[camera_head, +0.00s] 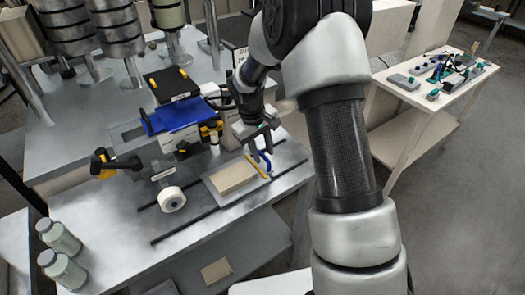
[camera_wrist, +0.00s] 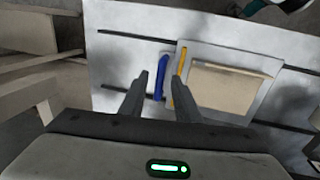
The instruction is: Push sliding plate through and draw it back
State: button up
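A grey sliding plate (camera_head: 214,190) carries a flat tan block (camera_head: 233,178) and lies on the bench between two dark rails. A yellow strip (camera_head: 256,168) runs along its right edge, with an upright blue handle (camera_head: 266,159) beside it. In the wrist view the plate (camera_wrist: 220,51), tan block (camera_wrist: 225,86), yellow strip (camera_wrist: 180,70) and blue handle (camera_wrist: 160,78) lie below my gripper. My gripper (camera_head: 261,149) is open and points down at the handle. Its fingers (camera_wrist: 160,76) appear on either side of the handle; contact cannot be told.
A white roll (camera_head: 172,199) and a yellow-black clamp (camera_head: 115,164) stand left of the plate. A blue-topped machine (camera_head: 175,118) stands behind it. Two jars (camera_head: 60,252) are at the front left. A side table (camera_head: 435,80) with small parts is at right.

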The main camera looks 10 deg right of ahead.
grip_shut()
jog(key=s+a+b, duration=0.1)
jog(key=s+a, duration=0.2)
jog(key=a, duration=0.5)
jog(key=s+a+b, duration=0.1)
jog(key=s+a, duration=0.3)
jog(key=a, duration=0.5)
jog(key=s+a+b, duration=0.2)
jog(key=s+a, duration=0.1)
jog(key=a, duration=0.6)
jog(key=shift+s+a, duration=0.15)
jog(key=shift+s, duration=0.25)
jog(key=shift+s+a, duration=0.2)
jog(key=shift+a, duration=0.3)
jog(key=shift+a+r, duration=0.1)
grip_release()
